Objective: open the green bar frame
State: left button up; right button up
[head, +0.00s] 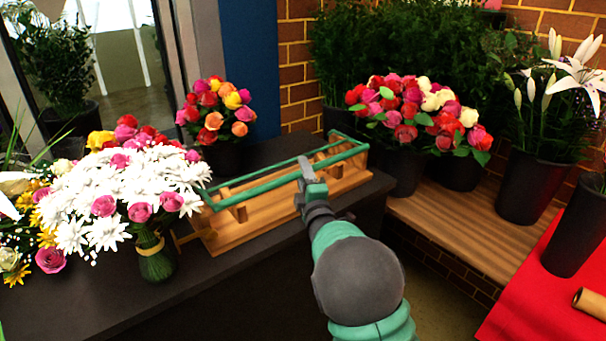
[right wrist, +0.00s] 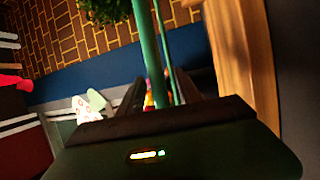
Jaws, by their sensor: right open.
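The green bar frame (head: 262,183) lies across the top of a wooden stand (head: 262,222) on the dark counter. Its two long bars run close together from lower left to upper right, with an end piece at the right. My right gripper (head: 305,165) reaches over the frame near its middle, with its fingers at the bars. In the right wrist view, a green bar (right wrist: 148,50) of the frame runs down between the two dark fingers (right wrist: 158,95). The jaws are open, and I cannot tell whether they touch the bar. My left gripper is out of view.
A white and pink bouquet (head: 130,195) stands left of the stand, close to it. A dark pot of roses (head: 215,115) stands behind. More flower buckets stand on the wooden shelf (head: 470,225) at right, near a red cloth (head: 545,295).

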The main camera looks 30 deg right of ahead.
jog(key=c, duration=0.9)
jog(key=shift+f, duration=0.25)
dwell(0.6)
